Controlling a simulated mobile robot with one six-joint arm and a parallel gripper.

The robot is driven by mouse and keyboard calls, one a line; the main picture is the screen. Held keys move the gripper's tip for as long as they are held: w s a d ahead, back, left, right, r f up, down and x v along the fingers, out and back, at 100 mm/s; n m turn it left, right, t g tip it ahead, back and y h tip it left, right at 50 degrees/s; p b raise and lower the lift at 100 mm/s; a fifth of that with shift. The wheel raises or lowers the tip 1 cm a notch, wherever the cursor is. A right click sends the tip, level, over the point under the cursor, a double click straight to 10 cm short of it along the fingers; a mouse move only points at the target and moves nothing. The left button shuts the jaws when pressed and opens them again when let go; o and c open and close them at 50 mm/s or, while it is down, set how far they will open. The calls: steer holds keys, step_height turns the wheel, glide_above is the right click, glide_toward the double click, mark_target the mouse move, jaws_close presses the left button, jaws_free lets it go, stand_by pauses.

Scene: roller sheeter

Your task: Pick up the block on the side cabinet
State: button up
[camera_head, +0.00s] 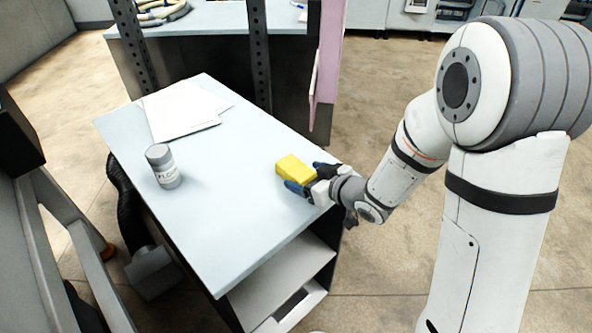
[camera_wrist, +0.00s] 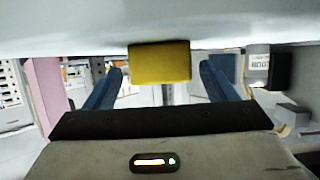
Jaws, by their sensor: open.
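The yellow block (camera_head: 292,171) lies on the pale top of the side cabinet (camera_head: 225,230), near its right edge. My gripper (camera_head: 303,180) is at that edge, low over the top, with its blue fingers beside the block. In the wrist view the block (camera_wrist: 160,63) shows in the middle, between the two blue fingers of my gripper (camera_wrist: 165,85). The fingers stand apart, with a visible gap on each side of the block. Whether the fingertips reach past the block is hard to tell.
A grey canister (camera_head: 163,167) with a white label stands on the cabinet's left part. White papers (camera_head: 183,108) lie at its far end. Dark perforated posts (camera_head: 259,55) rise behind the cabinet. The middle of the cabinet top is clear.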

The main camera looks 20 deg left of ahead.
mark_target(295, 177)
steer(key=x, duration=0.4)
steer(key=shift+a+p, duration=0.35)
steer(key=shift+c, duration=0.6)
steer(key=c, duration=1.1)
